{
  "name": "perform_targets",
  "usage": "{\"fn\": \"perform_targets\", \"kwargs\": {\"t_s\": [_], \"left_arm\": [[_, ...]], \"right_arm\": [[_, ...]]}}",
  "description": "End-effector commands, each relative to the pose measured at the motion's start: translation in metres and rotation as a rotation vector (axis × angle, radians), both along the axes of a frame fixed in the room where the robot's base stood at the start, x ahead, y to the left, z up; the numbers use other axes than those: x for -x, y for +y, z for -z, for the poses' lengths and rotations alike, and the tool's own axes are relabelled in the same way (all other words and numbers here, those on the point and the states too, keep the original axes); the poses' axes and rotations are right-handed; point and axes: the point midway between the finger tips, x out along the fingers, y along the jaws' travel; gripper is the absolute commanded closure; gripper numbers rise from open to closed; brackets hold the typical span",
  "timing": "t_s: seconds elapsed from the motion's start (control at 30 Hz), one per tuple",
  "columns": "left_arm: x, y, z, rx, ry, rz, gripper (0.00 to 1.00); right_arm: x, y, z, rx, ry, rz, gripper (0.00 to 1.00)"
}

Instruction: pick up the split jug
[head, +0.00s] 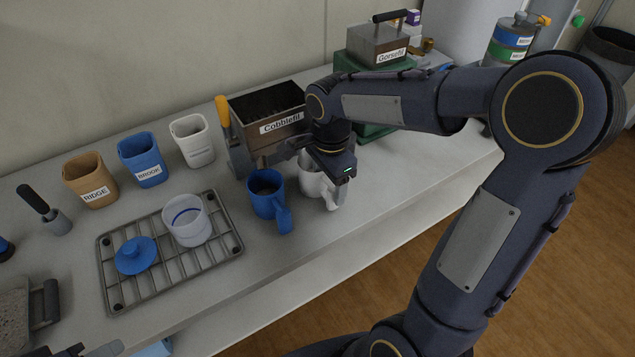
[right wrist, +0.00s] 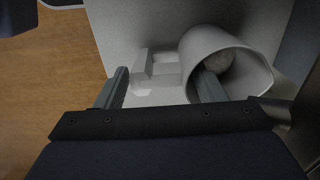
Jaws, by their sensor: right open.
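A pale grey-white jug (head: 312,182) stands on the bench, partly hidden under my right gripper (head: 328,178). I read no label on it, so I cannot confirm that it is the split jug. In the right wrist view the jug (right wrist: 222,55) shows its open mouth, with something grey-brown inside, and its blocky handle to the left. My right gripper (right wrist: 160,80) is open there. One finger is left of the handle and the other overlaps the jug's mouth. Whether they touch it is unclear. My left gripper is not clearly in view.
A blue jug (head: 265,190) stands close on the left. Behind is the Cobblefil box (head: 268,110). A wire rack (head: 222,243) holds a white cup (head: 187,222) and blue lid (head: 136,255). Ridge (head: 88,175), Brook (head: 143,157) and white (head: 193,140) containers stand behind. The bench's front right is clear.

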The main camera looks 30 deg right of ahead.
Motion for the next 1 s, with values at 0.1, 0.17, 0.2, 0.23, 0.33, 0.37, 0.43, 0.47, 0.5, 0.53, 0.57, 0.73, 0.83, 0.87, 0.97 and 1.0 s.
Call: {"fn": "perform_targets", "kwargs": {"t_s": [0.1,0.17,0.2,0.23,0.33,0.37,0.43,0.47,0.5,0.53,0.57,0.73,0.83,0.87,0.97,1.0], "left_arm": [[0.0,0.0,0.0,0.0,0.0,0.0,0.64],[0.0,0.0,0.0,0.0,0.0,0.0,0.64],[0.0,0.0,0.0,0.0,0.0,0.0,0.64],[0.0,0.0,0.0,0.0,0.0,0.0,0.64],[0.0,0.0,0.0,0.0,0.0,0.0,0.64],[0.0,0.0,0.0,0.0,0.0,0.0,0.64],[0.0,0.0,0.0,0.0,0.0,0.0,0.64],[0.0,0.0,0.0,0.0,0.0,0.0,0.64],[0.0,0.0,0.0,0.0,0.0,0.0,0.64],[0.0,0.0,0.0,0.0,0.0,0.0,0.64],[0.0,0.0,0.0,0.0,0.0,0.0,0.64],[0.0,0.0,-0.0008,0.0,0.0,0.0,0.64],[0.0001,0.0,-0.0025,0.0,0.0,0.0,0.64],[0.0,0.0,-0.0033,0.0,0.0,0.0,0.64],[0.0,0.0,-0.0063,0.0,0.0,0.0,0.64],[0.0,0.0,-0.0077,0.0,0.0,0.0,0.64]], "right_arm": [[0.0,0.0,-0.0003,0.0,0.0,0.0,0.43],[0.0,0.0001,-0.0004,0.0,0.0,0.0,0.51],[0.0001,0.0001,-0.0004,0.0,0.0,0.0,0.56],[0.0001,0.0001,-0.0005,0.0,0.0,0.0,0.6],[0.0001,0.0001,-0.0005,0.0,0.0,0.0,0.73],[0.0001,0.0001,-0.0005,0.0,0.0,0.0,0.77],[-0.0002,0.0001,-0.001,0.0,-0.001,0.0,0.84],[-0.0001,0.0001,-0.001,0.0,-0.001,0.0,0.84],[-0.0001,0.0001,-0.001,0.0,-0.001,0.0,0.84],[-0.0001,0.0001,-0.001,0.0,-0.001,0.0,0.84],[-0.0001,0.0001,-0.001,0.0,-0.001,0.0,0.84],[-0.0002,-0.0003,-0.0018,0.0,-0.001,0.0,0.84],[-0.0005,-0.0014,-0.0036,0.0,-0.001,0.0,0.84],[-0.0006,-0.0019,-0.0044,0.0,-0.001,0.0,0.84],[-0.0011,-0.0039,-0.0075,0.0,-0.001,0.0,0.84],[-0.0014,-0.005,-0.009,0.0,-0.001,-0.001,0.84]]}}
